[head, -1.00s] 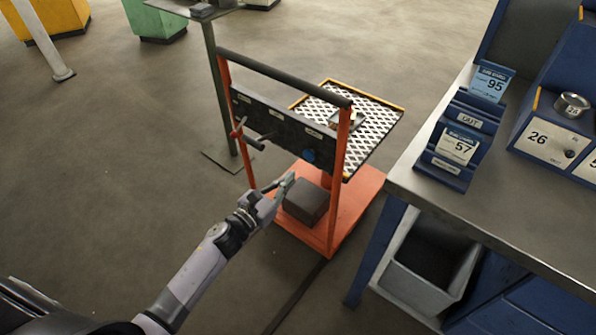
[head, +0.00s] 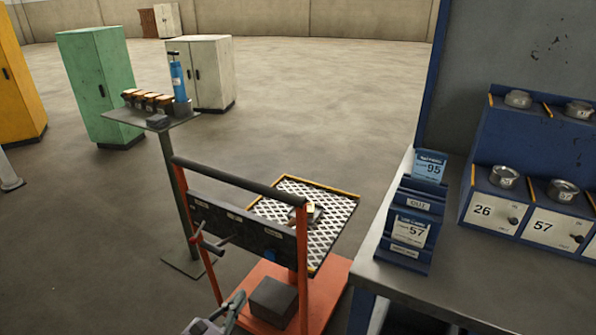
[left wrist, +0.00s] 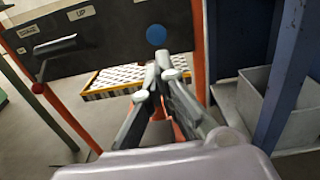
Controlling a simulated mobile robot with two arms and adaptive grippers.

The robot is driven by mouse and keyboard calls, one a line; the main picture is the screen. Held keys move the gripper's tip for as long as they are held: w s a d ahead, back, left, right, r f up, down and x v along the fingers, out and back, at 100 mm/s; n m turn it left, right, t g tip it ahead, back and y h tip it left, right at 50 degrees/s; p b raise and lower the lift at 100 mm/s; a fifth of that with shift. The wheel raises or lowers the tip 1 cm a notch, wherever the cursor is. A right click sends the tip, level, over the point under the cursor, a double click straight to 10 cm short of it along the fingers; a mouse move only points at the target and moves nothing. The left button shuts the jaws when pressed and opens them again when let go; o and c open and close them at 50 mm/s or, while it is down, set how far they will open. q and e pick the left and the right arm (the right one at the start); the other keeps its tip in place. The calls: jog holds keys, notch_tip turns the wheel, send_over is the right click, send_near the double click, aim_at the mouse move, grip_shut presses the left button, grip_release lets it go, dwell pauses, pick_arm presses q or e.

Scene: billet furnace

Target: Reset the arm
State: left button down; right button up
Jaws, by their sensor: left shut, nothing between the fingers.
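My left gripper (head: 232,304) is at the bottom of the head view, in front of the orange trolley frame (head: 303,265). In the left wrist view its fingers (left wrist: 157,75) are closed together with nothing between them. They point toward the trolley's dark panel (left wrist: 110,35), which has a blue button (left wrist: 156,35), an UP label and a lever with a red knob (left wrist: 39,87). The fingers appear apart from the panel. My right gripper does not show in either view.
A dark block (head: 273,300) sits on the trolley's orange base. A mesh tray (head: 338,232) is behind the panel. The workbench (head: 470,290) with card holders and numbered drawers is at right. A stand (head: 180,200) holds a blue bottle (head: 178,80).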

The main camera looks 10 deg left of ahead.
pick_arm(q)
jog(key=s+a+f+n+g+y+p, duration=0.1)
jog(key=s+f+n+g+y, duration=0.1)
jog(key=s+f+n, duration=0.45)
jog(key=s+a+f+n+g+y, duration=0.25)
jog(key=f+n, duration=0.45)
jog(key=f, duration=0.5)
jog(key=s+f+n+g+y+p, duration=0.1)
jog(key=s+f+n+g, duration=0.2)
jog(key=s+f+n, duration=0.35)
jog(key=s+f+n+g, duration=0.2)
jog(key=s+f+n, duration=0.3)
jog(key=s, duration=0.4)
jog(key=s+d+f+n+g+p, duration=0.1)
jog(key=s+f+n+g, duration=0.2)
jog(key=s+f+n, duration=0.3)
jog(key=s+f+n+g, duration=0.3)
jog(key=s+f+n, duration=0.3)
jog(key=s, duration=0.8)
jog(key=shift+d+y, duration=0.35)
jog(key=shift+d, duration=0.05)
jog(key=shift+w+f+g, duration=0.1)
jog(key=shift+g, duration=0.15)
